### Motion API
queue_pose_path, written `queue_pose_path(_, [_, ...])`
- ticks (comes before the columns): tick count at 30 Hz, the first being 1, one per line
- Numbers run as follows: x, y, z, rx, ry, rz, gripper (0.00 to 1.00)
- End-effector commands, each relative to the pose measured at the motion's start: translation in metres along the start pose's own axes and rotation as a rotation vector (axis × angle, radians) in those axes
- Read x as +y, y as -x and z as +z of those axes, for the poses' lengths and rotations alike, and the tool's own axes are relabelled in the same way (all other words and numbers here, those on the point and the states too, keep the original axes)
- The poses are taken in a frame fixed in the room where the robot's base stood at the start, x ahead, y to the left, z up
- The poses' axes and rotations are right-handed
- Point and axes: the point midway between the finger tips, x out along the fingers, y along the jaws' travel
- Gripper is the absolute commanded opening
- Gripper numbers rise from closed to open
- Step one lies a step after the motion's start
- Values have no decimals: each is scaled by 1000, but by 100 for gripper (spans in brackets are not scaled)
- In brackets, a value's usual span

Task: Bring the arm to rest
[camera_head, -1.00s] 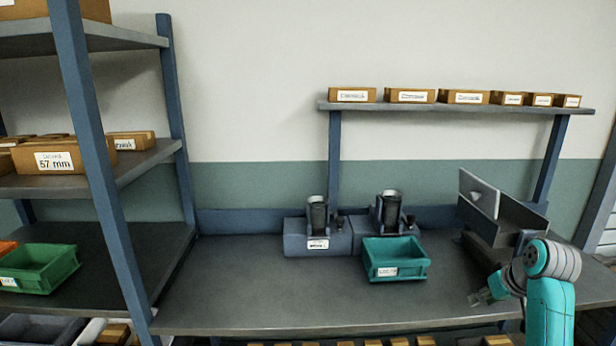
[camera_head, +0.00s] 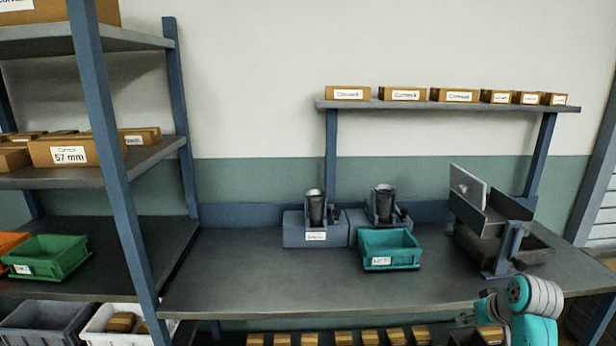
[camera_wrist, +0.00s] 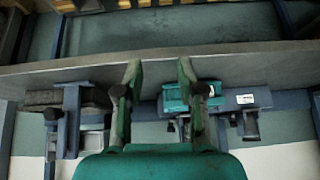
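My arm shows at the lower right of the head view, and my gripper (camera_head: 466,318) is small there, in front of the bench's front edge. In the wrist view my gripper (camera_wrist: 158,72) has its two green fingers well apart with nothing held between them. The wrist picture is upside down. It shows the bench edge beyond the fingertips, the teal bin (camera_wrist: 206,91) behind the right finger and the grinder (camera_wrist: 72,120) at the left. In the head view the grinder (camera_head: 492,218) stands at the bench's right end, apart from my gripper.
The workbench (camera_head: 270,284) has a wide bare front. A teal bin (camera_head: 390,250) and two grey fixtures with dark cylinders (camera_head: 316,207) stand on it. A rack (camera_head: 112,160) with boxes and a green bin (camera_head: 46,257) is at the left. Boxes sit below the bench.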

Motion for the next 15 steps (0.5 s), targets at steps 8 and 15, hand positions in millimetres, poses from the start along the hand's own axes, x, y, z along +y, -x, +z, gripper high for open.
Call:
queue_pose_path(8, [-29, -45, 58, 50, -22, 14, 38])
queue_pose_path(15, [-64, -79, 132, 125, -44, 39, 38])
